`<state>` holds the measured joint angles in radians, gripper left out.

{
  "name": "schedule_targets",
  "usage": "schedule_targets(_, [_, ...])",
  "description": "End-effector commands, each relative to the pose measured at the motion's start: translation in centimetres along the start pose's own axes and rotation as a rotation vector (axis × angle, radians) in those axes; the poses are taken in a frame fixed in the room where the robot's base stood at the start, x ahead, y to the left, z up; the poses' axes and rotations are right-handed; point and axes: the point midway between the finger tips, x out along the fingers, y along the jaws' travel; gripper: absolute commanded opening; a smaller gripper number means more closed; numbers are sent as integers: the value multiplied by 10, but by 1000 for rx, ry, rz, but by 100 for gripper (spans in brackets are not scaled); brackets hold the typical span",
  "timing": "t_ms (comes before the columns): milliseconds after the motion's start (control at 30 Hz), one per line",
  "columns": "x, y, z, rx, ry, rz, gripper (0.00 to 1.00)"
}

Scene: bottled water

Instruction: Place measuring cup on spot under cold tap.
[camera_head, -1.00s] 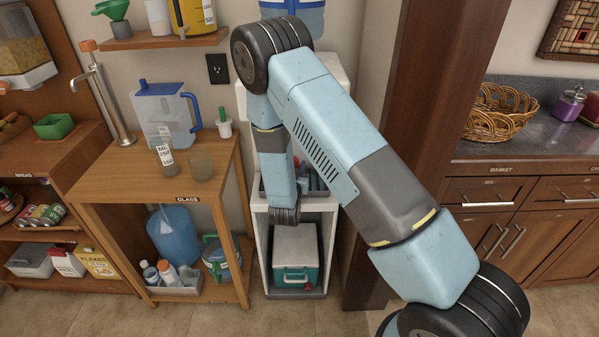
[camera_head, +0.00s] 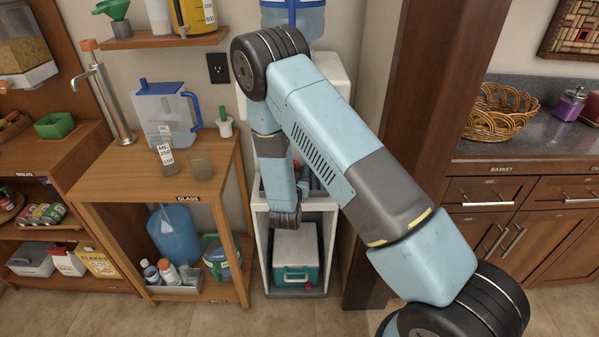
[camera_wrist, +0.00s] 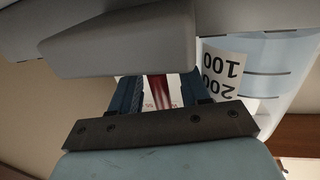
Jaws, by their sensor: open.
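In the wrist view my gripper (camera_wrist: 160,88) is open, its two dark blue fingers apart. Between and beyond them shows a white surface with a red stripe, which I cannot identify for sure. A clear measuring cup (camera_wrist: 285,62) with a white label marked 100 and 200, upside down in this view, stands just right of the fingers. In the head view my arm hides my gripper and this cup. The white water dispenser (camera_head: 335,75) with a blue bottle (camera_head: 293,14) is behind my arm. Its taps and the spot under them are hidden.
Grey blocky parts (camera_wrist: 120,40) fill the top of the wrist view close to the fingers. Left of the dispenser, a wooden stand (camera_head: 140,185) holds a clear jug (camera_head: 165,108) and glasses. A dark wooden post (camera_head: 405,110) stands close on the right.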

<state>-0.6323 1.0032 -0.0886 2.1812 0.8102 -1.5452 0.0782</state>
Motion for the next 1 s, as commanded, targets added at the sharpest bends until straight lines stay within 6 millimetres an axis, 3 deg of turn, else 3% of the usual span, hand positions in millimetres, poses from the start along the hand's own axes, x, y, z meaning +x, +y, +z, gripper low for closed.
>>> schedule_targets(100, [-1,0,-2,0,0,0,46])
schedule_targets(267, [-19,0,-1,-1,-2,-1,46])
schedule_targets(700, [-98,0,-1,-1,-2,-1,46])
schedule_targets(1000, [-119,1,-1,-1,-1,0,46])
